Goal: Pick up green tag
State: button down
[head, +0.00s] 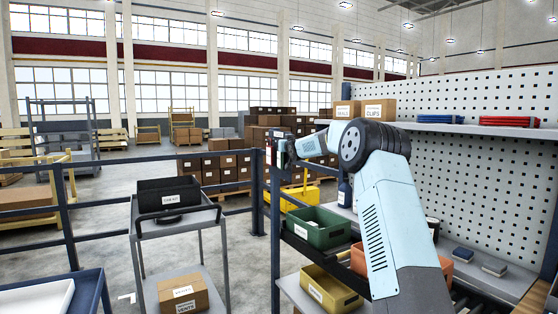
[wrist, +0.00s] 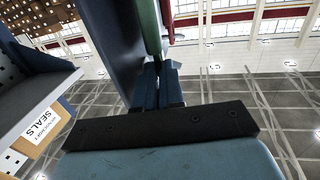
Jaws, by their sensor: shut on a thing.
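The green tag (wrist: 148,28) shows in the wrist view as a narrow green strip seen edge-on, running down to my fingertips. My gripper (wrist: 160,72) is shut on its near end. A red tag (wrist: 166,18) is just to the right of the green one, beyond the fingers. A wide dark blue upright surface (wrist: 112,40) is close on the left. In the head view my gripper (head: 284,152) is at the top of a dark blue post (head: 275,215); the green tag cannot be made out clearly there.
The shelf with a "SEALS" box (wrist: 40,122) is close on the left in the wrist view. In the head view, a green bin (head: 318,228) and a yellow bin (head: 330,290) are below my arm. A trolley (head: 180,227) with a black bin stands left.

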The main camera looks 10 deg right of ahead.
jog(key=shift+r, duration=0.15)
dwell(0.3)
jog(key=s+a, duration=0.2)
jog(key=a, duration=0.6)
jog(key=s+a+r, duration=0.1)
jog(key=s+a, duration=0.2)
jog(key=a, duration=0.6)
jog(key=shift+s+r, duration=0.15)
jog(key=shift+s, duration=0.15)
